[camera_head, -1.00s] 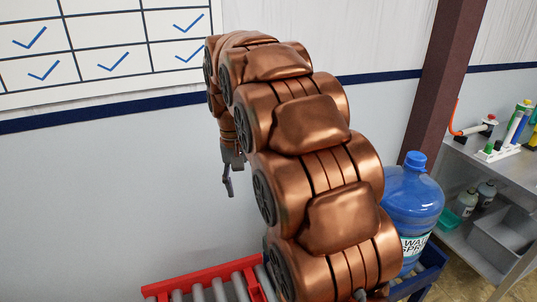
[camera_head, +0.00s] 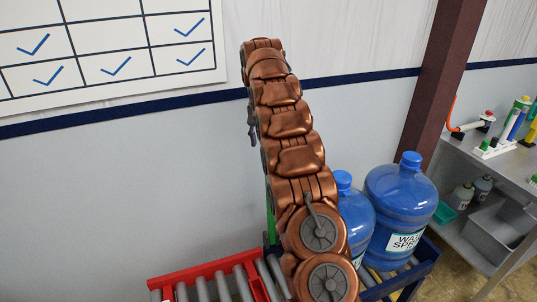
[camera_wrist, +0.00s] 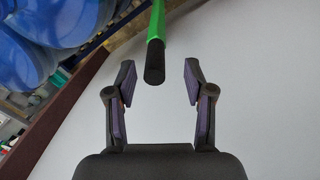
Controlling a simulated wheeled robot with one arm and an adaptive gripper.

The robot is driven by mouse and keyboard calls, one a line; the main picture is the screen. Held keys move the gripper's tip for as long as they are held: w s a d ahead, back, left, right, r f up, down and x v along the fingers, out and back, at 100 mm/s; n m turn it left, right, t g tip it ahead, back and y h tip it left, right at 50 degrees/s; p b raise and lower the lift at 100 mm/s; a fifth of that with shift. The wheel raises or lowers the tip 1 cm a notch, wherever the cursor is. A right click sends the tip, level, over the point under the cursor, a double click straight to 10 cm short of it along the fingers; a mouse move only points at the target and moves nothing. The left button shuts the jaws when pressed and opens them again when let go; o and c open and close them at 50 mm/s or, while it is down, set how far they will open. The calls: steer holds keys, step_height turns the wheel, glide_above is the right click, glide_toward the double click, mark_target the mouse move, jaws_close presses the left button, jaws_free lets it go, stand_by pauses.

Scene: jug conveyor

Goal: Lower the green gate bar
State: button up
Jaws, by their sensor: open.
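The green gate bar (camera_head: 270,212) stands upright behind my arm in the head view, rising beside the roller conveyor, with its upper part hidden. In the wrist view the green bar (camera_wrist: 157,22) comes in from the top and ends in a black tip. The tip lies between the two fingers of my gripper (camera_wrist: 158,80) in the picture, with clear space on both sides. My gripper is open and holds nothing. In the head view only a dark piece of my gripper (camera_head: 252,122) shows at the left of the raised arm.
A roller conveyor with a red frame (camera_head: 190,274) runs along the bottom. Two blue water jugs (camera_head: 398,212) (camera_head: 352,210) stand on a blue-framed section (camera_head: 428,262) at the right. A brown post (camera_head: 440,95) and a metal shelf (camera_head: 485,170) stand beyond. The wall is behind.

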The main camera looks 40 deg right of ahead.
steer(key=shift+w+d+f, duration=0.2)
steer(key=shift+w+d, duration=0.05)
steer(key=shift+d, duration=0.35)
steer(key=shift+w+d+f, duration=0.15)
steer(key=shift+w+d, duration=0.1)
steer(key=shift+d, duration=0.3)
step_height(320, 180, down, 3)
steer(key=shift+s+d+r+b, duration=0.1)
steer(key=shift+b, duration=1.05)
steer(key=shift+f+p, duration=0.6)
steer(key=shift+f, duration=1.8)
steer(key=shift+s, duration=0.1)
jaws_close()
